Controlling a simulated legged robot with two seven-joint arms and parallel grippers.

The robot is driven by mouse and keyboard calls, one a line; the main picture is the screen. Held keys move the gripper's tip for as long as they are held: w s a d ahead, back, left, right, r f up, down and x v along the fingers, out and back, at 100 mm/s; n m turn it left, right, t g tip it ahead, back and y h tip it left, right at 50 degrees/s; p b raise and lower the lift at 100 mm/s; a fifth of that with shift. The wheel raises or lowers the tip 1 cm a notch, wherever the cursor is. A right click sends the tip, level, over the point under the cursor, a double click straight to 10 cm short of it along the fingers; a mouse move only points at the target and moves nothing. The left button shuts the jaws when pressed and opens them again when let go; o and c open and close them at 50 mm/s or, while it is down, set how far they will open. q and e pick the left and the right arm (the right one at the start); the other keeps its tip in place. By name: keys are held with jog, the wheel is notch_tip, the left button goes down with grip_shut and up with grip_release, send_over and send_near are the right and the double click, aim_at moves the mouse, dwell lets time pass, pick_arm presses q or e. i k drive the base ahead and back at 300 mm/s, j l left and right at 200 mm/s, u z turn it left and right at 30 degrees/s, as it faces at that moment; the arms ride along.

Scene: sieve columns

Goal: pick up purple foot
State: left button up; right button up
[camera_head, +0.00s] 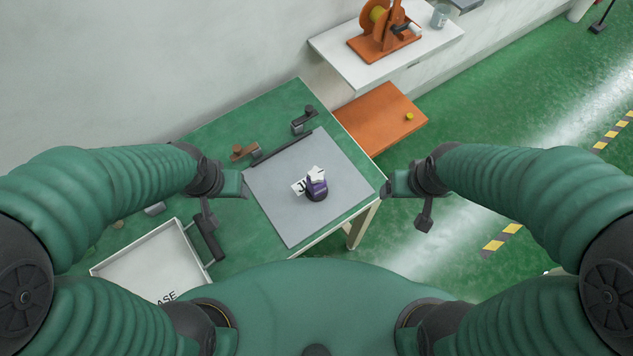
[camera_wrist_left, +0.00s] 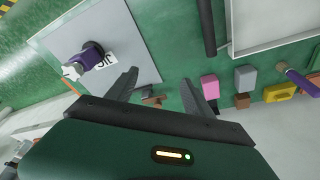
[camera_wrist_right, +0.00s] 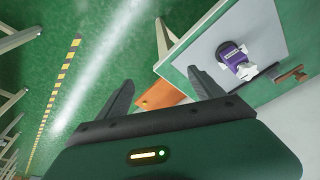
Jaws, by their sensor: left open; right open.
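The purple foot (camera_head: 317,187) stands on the grey mat (camera_head: 285,215) on the green table, on a dark round base, with a white piece at its top and a white lettered tag beside it. It also shows in the left wrist view (camera_wrist_left: 88,57) and in the right wrist view (camera_wrist_right: 233,55). My left gripper (camera_head: 245,184) is open and empty, left of the foot, near the mat's left edge. My right gripper (camera_head: 383,190) is open and empty, right of the foot, by the table's right edge. Both are apart from the foot.
A white tray (camera_head: 105,270) with a dark handle stands at the front left. Brown and dark fixtures (camera_head: 255,152) line the mat's back edge. Pink, grey and yellow blocks (camera_wrist_left: 209,88) lie left of the mat. An orange board (camera_head: 375,125) is behind the table.

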aim_at(318, 192)
jog(key=l+u, duration=0.15)
jog(key=u, duration=0.25)
jog(key=l+u, duration=0.2)
jog(key=u, duration=0.2)
jog(key=k+l+u, duration=0.1)
jog(key=u, duration=0.3)
jog(key=l+u, duration=0.15)
jog(key=u, duration=0.25)
jog(key=k, duration=0.05)
